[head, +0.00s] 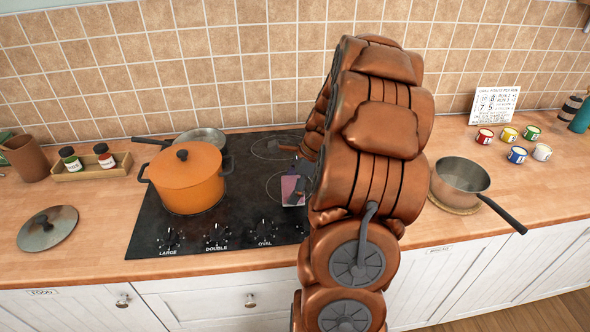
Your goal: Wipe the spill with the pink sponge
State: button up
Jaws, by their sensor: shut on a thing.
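The pink sponge (289,185) shows as a small pink patch over the black hob (257,221), just left of my arm. My gripper (298,189) is a small dark shape at the sponge, partly hidden by my arm, and is shut on the sponge. I cannot tell whether the sponge touches the hob. I cannot make out a spill; my arm covers the right part of the hob.
An orange lidded pot (188,185) stands on the hob's left, in front of a grey pan (203,138). A saucepan (458,183) is right of my arm, its handle past the counter edge. Several small mugs (517,155) and a spice tray (92,170) stand farther out.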

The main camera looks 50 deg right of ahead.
jog(key=shift+r+p, duration=1.2)
jog(key=shift+r, duration=1.75)
